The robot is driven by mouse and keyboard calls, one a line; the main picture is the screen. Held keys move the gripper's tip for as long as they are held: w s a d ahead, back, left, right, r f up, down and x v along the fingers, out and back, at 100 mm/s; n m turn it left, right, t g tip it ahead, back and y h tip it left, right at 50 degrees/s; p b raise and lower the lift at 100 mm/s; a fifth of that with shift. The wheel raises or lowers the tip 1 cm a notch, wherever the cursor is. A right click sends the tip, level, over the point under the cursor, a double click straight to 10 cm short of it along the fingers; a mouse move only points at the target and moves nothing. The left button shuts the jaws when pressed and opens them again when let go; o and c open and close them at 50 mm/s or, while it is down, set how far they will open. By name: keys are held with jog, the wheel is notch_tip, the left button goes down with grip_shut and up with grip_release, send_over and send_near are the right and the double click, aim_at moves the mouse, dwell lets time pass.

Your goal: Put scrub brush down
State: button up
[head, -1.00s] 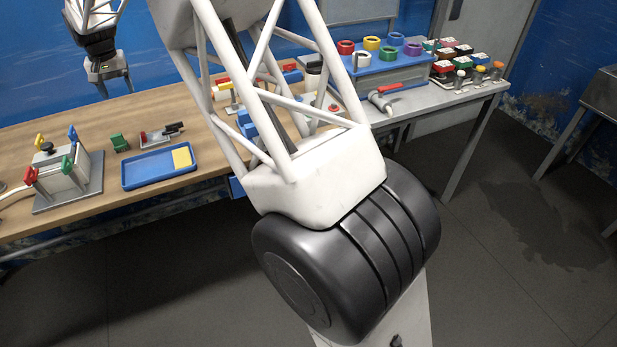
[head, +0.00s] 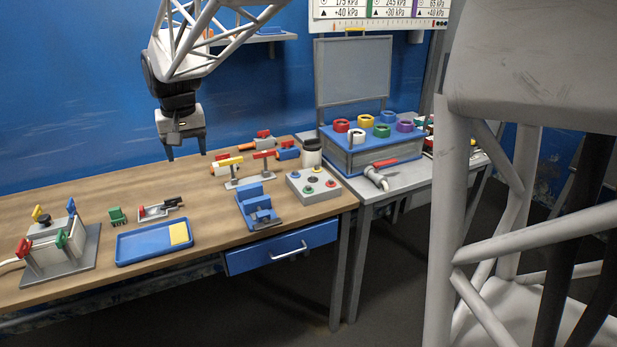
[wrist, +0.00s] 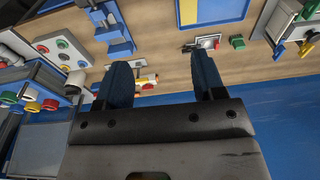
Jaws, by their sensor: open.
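A small green block-like item (head: 117,215), possibly the scrub brush, lies on the wooden bench (head: 90,197) behind the blue tray; it also shows in the wrist view (wrist: 237,42). I cannot make out bristles on it. My gripper (head: 187,154) hangs above the back of the bench, to the right of and higher than the green item. In the wrist view its two fingers (wrist: 160,60) are apart with nothing between them. The blue tray (head: 140,250) lies near the front edge and holds a yellow pad (head: 179,233) at its right end.
A small metal clamp (head: 158,209) lies behind the tray. A blue stand (head: 258,208), a button box (head: 313,186) and red and yellow valves (head: 235,170) crowd the right. Bare wood lies left of the valves.

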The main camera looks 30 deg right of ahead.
jog(key=s+d+f, duration=0.2)
jog(key=s+d, duration=0.2)
jog(key=s, duration=0.8)
jog(key=s+d+f, duration=0.2)
jog(key=s+d, duration=0.3)
jog(key=s, duration=0.7)
jog(key=s+d+f+t, duration=0.1)
jog(key=s+d+f, duration=0.2)
jog(key=s, duration=0.9)
jog(key=shift+d, duration=0.7)
jog(key=shift+c, duration=0.4)
jog(key=shift+c, duration=0.9)
jog(key=shift+r, duration=0.1)
